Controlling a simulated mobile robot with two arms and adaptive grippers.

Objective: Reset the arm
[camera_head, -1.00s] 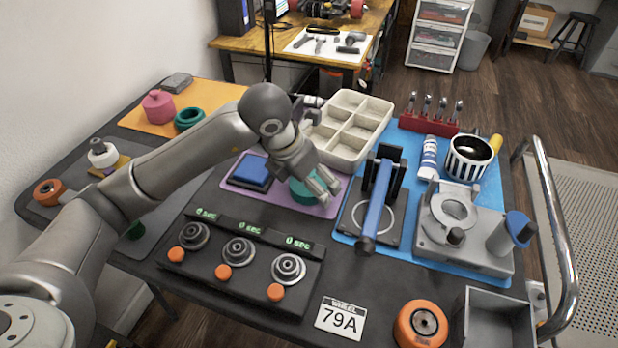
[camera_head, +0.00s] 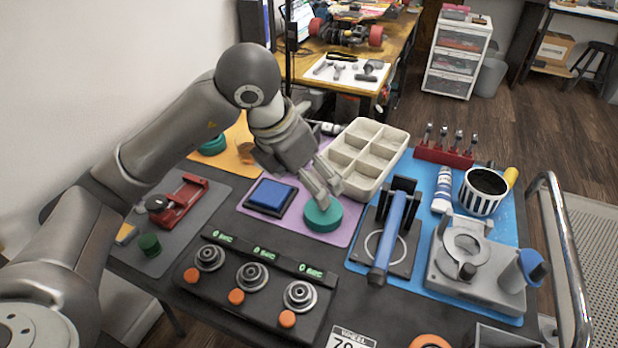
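My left arm comes in from the left. My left gripper (camera_head: 329,196) points down and to the right, its fingertips just over or at the back edge of a teal round wheel (camera_head: 322,217). The wheel lies on the purple mat (camera_head: 345,238). The two fingers show close side by side, but I cannot tell how far apart they are or whether they touch the wheel. Nothing shows held between them. My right gripper is not in view.
A blue pad (camera_head: 271,197) lies left of the wheel. A beige divided tray (camera_head: 362,155) stands behind it. A blue-handled press (camera_head: 390,235) is to the right, and a station with several dials and orange buttons (camera_head: 255,280) is in front.

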